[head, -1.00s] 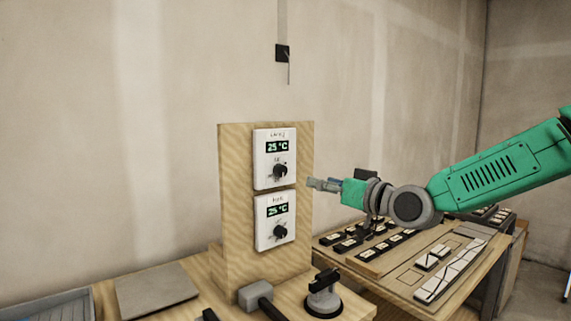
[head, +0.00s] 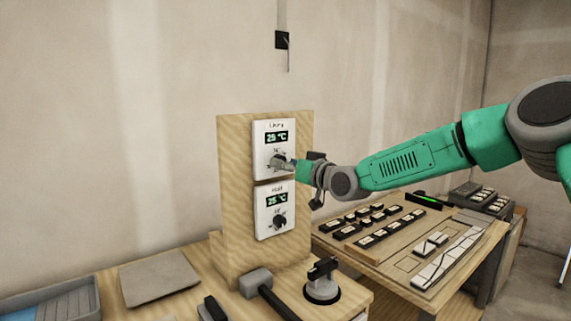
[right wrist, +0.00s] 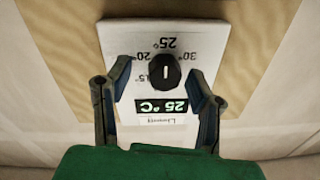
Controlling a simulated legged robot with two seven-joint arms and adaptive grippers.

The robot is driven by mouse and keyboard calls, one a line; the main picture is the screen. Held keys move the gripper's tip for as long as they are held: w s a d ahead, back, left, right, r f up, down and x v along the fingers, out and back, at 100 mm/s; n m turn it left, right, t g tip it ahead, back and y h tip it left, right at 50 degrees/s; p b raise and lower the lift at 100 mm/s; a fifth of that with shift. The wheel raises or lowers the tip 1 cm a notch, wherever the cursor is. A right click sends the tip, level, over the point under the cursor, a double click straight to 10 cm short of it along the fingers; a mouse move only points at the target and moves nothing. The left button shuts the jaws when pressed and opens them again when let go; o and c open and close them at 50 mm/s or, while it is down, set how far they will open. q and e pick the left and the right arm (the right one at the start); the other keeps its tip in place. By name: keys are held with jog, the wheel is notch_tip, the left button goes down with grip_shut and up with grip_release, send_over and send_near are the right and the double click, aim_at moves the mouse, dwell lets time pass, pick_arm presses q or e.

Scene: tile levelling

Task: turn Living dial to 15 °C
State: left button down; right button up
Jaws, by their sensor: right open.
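The Living thermostat (head: 267,127) is the upper white unit on the wooden board. Its display (head: 277,137) reads 25 °C. Its black dial (right wrist: 165,71) shows in the right wrist view, upside down, with printed marks including 20°, 25° and 30° around it. My right gripper (head: 283,163) is at this dial in the head view and partly hides it. In the right wrist view the gripper (right wrist: 161,95) is open, with one finger on each side of the dial and a gap to it on both sides. My left gripper is not in view.
The lower thermostat (head: 262,213) also reads 25 °C, with its own dial (head: 280,221). A mallet (head: 258,284) and a black-handled suction tool (head: 322,285) lie on the bench before the board. A table (head: 395,265) with tiles stands right.

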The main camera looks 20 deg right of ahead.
jog(key=shift+d, duration=0.15)
jog(key=shift+s+a+r, duration=0.1)
jog(key=shift+a, duration=0.2)
grip_shut()
jog(key=shift+a, duration=0.1)
jog(key=shift+n, duration=0.3)
jog(key=shift+n+h+b, duration=0.5)
jog(key=shift+n+b, duration=6.65)
jog(key=shift+n, duration=4.05)
